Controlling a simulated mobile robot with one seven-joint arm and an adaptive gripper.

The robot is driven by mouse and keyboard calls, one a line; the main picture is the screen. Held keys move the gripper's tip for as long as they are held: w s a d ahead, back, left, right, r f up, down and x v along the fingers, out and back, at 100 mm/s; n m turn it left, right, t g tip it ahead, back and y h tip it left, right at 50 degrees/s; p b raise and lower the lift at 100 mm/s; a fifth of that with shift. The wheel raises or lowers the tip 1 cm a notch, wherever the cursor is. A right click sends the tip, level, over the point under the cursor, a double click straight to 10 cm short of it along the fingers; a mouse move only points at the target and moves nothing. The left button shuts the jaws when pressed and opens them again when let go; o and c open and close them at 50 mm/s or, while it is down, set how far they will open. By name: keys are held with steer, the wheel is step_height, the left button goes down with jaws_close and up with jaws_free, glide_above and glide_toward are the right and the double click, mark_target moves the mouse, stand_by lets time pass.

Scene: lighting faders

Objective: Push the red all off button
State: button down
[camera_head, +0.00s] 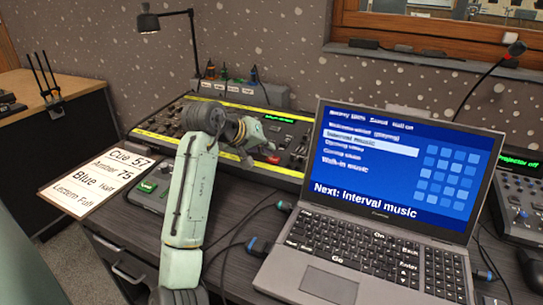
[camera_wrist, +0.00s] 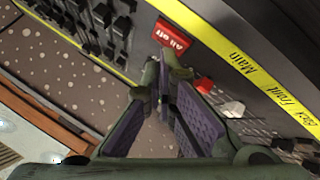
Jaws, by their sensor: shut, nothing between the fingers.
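The lighting desk (camera_head: 165,137) is a long dark console with yellow label strips and rows of faders. In the wrist view a red piece marked "All off" (camera_wrist: 172,37) sits on the desk next to the yellow strip, just beyond my fingertips. In the head view my gripper (camera_head: 266,146) hangs over the right part of the desk. A small red spot (camera_head: 273,159) shows just below it.
A red cap (camera_wrist: 204,85) and a white cap (camera_wrist: 232,108) lie beside my fingers. A laptop (camera_head: 345,255) stands right of my arm. A lamp (camera_head: 148,24) stands behind.

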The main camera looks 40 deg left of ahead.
mark_target(272, 159)
steer(key=shift+w+d+r+p, duration=0.55)
steer(key=shift+w+d+p, duration=0.15)
steer(key=shift+d+p, duration=0.05)
step_height(272, 159, up, 4)
steer(key=shift+s+f+p, duration=0.15)
steer(key=shift+f+p, duration=0.1)
steer(key=shift+p, duration=0.95)
steer(key=shift+d+r, duration=0.1)
steer(key=shift+r, duration=0.15)
steer(key=shift+s+a+f, duration=0.1)
steer(key=shift+a+f, duration=0.15)
steer(key=shift+a, duration=0.1)
steer(key=shift+r+p, duration=0.1)
steer(key=shift+p, duration=0.2)
